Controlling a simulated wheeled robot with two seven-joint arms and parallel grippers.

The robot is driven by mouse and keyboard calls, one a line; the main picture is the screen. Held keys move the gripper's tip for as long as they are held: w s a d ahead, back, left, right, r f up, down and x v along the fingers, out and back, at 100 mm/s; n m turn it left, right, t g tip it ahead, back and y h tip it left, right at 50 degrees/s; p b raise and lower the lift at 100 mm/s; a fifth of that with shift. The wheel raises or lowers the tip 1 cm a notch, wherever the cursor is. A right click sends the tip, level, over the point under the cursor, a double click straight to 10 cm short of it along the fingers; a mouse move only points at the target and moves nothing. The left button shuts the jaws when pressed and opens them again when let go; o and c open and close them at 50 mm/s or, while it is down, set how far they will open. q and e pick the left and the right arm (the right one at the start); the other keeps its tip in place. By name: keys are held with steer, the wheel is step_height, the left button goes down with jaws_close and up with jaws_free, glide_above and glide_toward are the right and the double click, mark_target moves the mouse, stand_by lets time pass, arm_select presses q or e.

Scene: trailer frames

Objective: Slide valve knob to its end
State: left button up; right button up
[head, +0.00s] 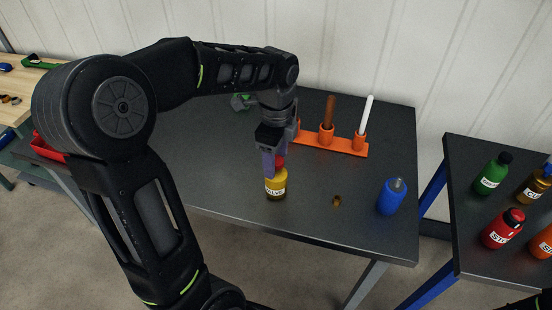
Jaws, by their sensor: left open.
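A yellow valve bottle (276,188) with a white label stands upright near the front middle of the dark table. Its red knob (281,161) shows at the top, partly hidden by a finger. My left gripper (272,166) points down over the bottle, with its purple fingers at the knob. It is open. I cannot tell whether a finger touches the knob. My right gripper is out of view.
An orange rack (340,146) with upright handles stands behind. A second dark table (467,204) at the right holds several bottles. The tabletop's right part has free room.

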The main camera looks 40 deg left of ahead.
arm_select(q)
step_height(320, 180, up, 7)
steer(key=shift+r+b, duration=0.1)
steer(key=shift+b, duration=0.2)
stand_by(0.5)
